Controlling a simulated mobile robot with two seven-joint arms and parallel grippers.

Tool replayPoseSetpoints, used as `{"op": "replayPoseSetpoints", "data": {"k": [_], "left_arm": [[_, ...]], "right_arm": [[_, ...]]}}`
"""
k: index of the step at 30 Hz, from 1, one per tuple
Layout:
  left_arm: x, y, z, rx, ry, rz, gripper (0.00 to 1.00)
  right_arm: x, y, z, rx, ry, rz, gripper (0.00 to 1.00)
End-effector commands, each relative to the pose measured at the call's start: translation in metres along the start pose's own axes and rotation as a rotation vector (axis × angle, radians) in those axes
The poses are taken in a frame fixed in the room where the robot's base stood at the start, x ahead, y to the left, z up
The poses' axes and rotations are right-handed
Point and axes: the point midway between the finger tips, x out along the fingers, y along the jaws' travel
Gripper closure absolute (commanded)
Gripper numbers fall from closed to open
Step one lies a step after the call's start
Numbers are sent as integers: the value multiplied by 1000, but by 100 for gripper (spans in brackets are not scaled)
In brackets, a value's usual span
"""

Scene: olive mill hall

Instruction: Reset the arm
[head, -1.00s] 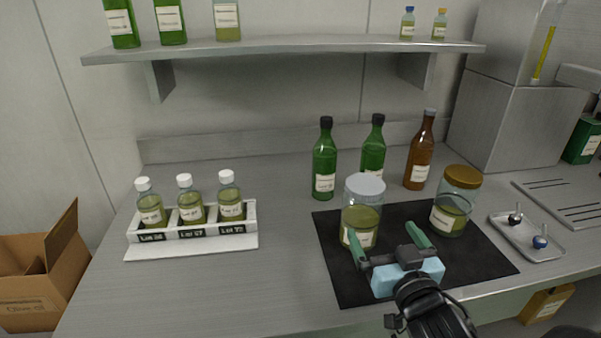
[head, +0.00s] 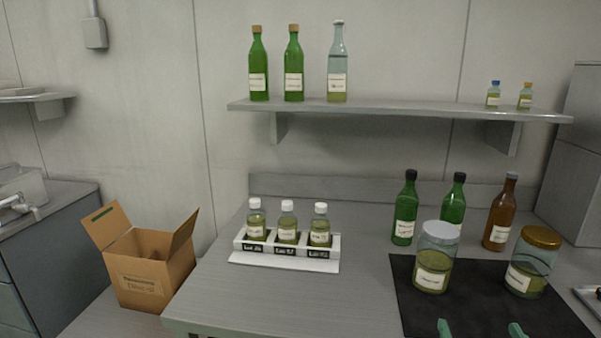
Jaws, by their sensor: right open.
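My right gripper (head: 480,329) shows only by its two green fingertips at the bottom edge of the head view. The fingertips are wide apart with nothing between them, over the black mat (head: 419,313). The rest of the right arm is out of the picture. A jar with a silver lid (head: 433,272) and a jar with a gold lid (head: 526,275) stand upright on the mat, beyond the fingertips and apart from them. My left gripper is not in view.
A white rack (head: 287,262) holds three small bottles on the counter (head: 290,308). Two green bottles (head: 404,222) and a brown bottle (head: 499,222) stand behind the jars. A shelf (head: 390,107) hangs above. An open cardboard box (head: 141,284) stands at left.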

Motion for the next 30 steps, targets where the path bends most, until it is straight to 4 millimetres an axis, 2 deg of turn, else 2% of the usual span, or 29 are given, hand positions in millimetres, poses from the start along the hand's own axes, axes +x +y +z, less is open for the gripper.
{"op": "replayPoseSetpoints", "data": {"k": [1, 7, 11, 14, 18, 21, 24, 27, 30], "left_arm": [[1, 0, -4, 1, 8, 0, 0], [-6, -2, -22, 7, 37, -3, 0], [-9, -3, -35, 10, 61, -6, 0], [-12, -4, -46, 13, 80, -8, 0], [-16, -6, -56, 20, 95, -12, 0], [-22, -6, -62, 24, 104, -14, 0], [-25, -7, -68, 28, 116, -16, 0], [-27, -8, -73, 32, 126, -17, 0], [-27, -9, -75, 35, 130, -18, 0]], "right_arm": [[0, 0, 1, -1, -2, -1, 1], [-23, -17, 70, -59, -171, -87, 1], [-49, -27, 119, -89, -285, -146, 1], [-81, -35, 161, -111, -386, -202, 1], [-145, -45, 222, -131, -540, -287, 1], [-194, -50, 257, -135, -634, -338, 1], [-236, -52, 280, -137, -704, -375, 1], [-266, -53, 294, -135, -751, -399, 1], [-282, -54, 302, -134, -776, -411, 1]]}}
